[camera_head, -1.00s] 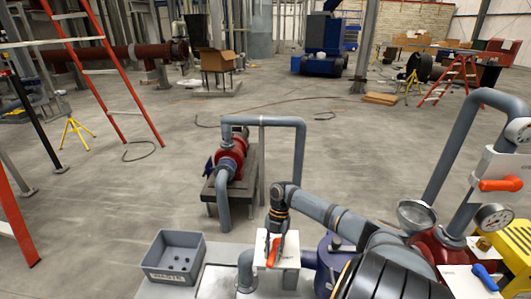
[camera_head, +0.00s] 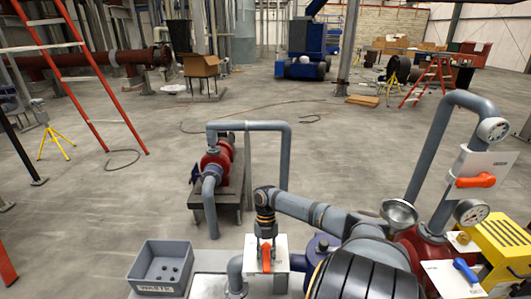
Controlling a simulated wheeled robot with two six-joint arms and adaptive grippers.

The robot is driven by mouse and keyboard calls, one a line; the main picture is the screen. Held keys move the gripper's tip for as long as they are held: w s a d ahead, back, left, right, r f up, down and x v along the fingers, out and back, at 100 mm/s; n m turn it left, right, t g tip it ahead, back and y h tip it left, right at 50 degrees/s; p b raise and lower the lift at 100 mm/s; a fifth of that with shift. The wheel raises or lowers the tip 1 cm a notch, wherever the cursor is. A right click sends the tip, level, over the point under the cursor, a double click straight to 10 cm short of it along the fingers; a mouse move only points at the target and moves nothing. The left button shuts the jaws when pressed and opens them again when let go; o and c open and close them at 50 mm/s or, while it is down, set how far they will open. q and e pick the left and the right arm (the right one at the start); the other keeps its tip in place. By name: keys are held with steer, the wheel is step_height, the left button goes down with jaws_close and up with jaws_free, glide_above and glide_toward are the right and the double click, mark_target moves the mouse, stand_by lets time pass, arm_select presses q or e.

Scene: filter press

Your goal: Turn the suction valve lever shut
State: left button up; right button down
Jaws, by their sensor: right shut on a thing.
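A valve with an orange lever (camera_head: 266,260) on a white plate (camera_head: 280,262) stands at the bottom middle of the head view, on the grey pipework. My right gripper (camera_head: 266,243) points down at this lever and is shut on its upper part. The lever lies nearly straight up and down in the picture. The gripper hides part of it. I cannot read a label on this plate. My left gripper is out of view.
Another orange lever (camera_head: 475,181) lies sideways on a labelled plate at the right, near two gauges. A blue lever (camera_head: 466,270), metal funnel (camera_head: 399,212) and yellow case (camera_head: 503,250) are nearby. A grey waste bin (camera_head: 160,268) stands left of the valve. A red pump (camera_head: 217,160) stands behind.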

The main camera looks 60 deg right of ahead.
mark_target(266, 248)
steer(key=c, duration=1.1)
jaws_free()
steer(key=shift+d+r, duration=0.1)
steer(key=shift+r, duration=0.05)
steer(key=v, duration=1.1)
steer(key=shift+w+d+r, duration=0.1)
steer(key=shift+d+r, duration=0.05)
steer(key=shift+r, duration=0.15)
